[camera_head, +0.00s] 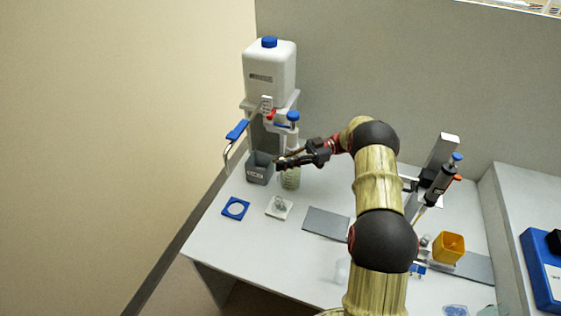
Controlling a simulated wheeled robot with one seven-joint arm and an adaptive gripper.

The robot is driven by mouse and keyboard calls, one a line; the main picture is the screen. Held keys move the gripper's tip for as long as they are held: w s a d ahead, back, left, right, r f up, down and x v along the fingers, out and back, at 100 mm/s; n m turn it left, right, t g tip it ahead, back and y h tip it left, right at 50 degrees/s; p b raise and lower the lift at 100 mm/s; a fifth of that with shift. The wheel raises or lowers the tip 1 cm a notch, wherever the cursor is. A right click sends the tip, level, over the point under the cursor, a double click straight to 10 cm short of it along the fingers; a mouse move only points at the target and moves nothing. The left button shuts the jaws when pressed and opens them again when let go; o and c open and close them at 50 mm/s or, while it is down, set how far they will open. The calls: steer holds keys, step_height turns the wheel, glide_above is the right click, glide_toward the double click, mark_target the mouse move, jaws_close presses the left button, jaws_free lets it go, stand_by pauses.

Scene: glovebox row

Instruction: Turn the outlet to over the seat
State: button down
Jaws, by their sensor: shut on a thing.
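A white dispenser tank (269,72) with a blue cap stands on a stand at the back left of the bench. Its thin bent outlet (236,131), with a blue sleeve, reaches out to the left and curves down at its end. A blue square ring (235,208), which looks like the seat, lies flat at the bench's left edge. The outlet's tip is above and slightly left of it in the picture; true alignment cannot be told. My gripper (281,163) is shut beside the glass bottle's top, apart from the outlet's tip. What it grips is too small to make out.
A grey box (259,170) and a glass bottle (290,179) stand close to my gripper. A small white tray (279,207) and a grey mat (326,223) lie in front. A pipette-like dispenser (440,180) and a yellow cup (449,247) are at the right.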

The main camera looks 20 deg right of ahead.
steer(key=shift+s+d+g, duration=0.1)
steer(key=shift+g, duration=0.3)
steer(key=c, duration=1.8)
jaws_free()
steer(key=shift+o, duration=0.2)
steer(key=shift+r, duration=0.1)
step_height(320, 180, up, 10)
steer(key=shift+f, duration=0.1)
